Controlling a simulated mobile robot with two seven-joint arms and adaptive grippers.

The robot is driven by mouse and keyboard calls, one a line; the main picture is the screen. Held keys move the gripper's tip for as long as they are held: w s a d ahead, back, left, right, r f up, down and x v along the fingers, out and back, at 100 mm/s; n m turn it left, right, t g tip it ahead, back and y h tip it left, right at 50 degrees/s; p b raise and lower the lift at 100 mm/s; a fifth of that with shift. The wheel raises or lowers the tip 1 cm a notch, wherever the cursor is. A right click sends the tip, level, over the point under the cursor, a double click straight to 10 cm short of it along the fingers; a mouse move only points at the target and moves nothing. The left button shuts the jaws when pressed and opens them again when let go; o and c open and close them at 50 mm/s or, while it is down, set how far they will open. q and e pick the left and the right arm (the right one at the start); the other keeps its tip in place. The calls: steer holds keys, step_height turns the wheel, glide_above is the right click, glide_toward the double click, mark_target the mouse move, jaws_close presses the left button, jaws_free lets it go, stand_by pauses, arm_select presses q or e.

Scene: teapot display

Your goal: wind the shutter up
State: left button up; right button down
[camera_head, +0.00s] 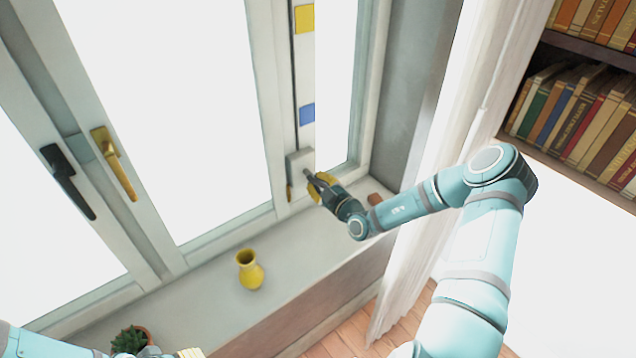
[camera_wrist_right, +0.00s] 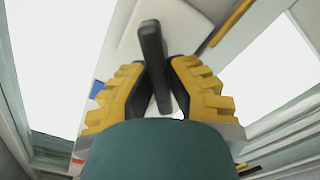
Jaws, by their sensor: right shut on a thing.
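A pale winder box (camera_head: 299,160) is mounted low on the window post. Its dark crank handle (camera_head: 311,178) sticks out toward my right gripper (camera_head: 320,187). In the right wrist view the yellow fingers of this gripper (camera_wrist_right: 158,90) are closed on the dark handle (camera_wrist_right: 152,45), one on each side. The pale box (camera_wrist_right: 180,20) shows behind it. Above the box, a white strip (camera_head: 306,75) carries a yellow mark (camera_head: 304,18) and a blue mark (camera_head: 307,114). I cannot make out the shutter itself. My left gripper (camera_head: 190,353) shows only as a sliver at the bottom edge.
A yellow vase (camera_head: 249,270) stands on the sill (camera_head: 205,310), and a potted plant (camera_head: 130,340) is near the left arm. A black handle (camera_head: 68,180) and a brass handle (camera_head: 113,163) are on the left window frames. A curtain (camera_head: 420,255) hangs beside the right arm.

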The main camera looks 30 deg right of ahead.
steer(key=shift+r, duration=0.15)
steer(key=c, duration=0.9)
jaws_free()
steer(key=shift+s, duration=0.1)
steer(key=shift+s+d, duration=0.1)
steer(key=shift+s, duration=0.25)
steer(key=s, duration=1.1)
steer(key=shift+d, duration=0.35)
steer(key=shift+a, duration=0.1)
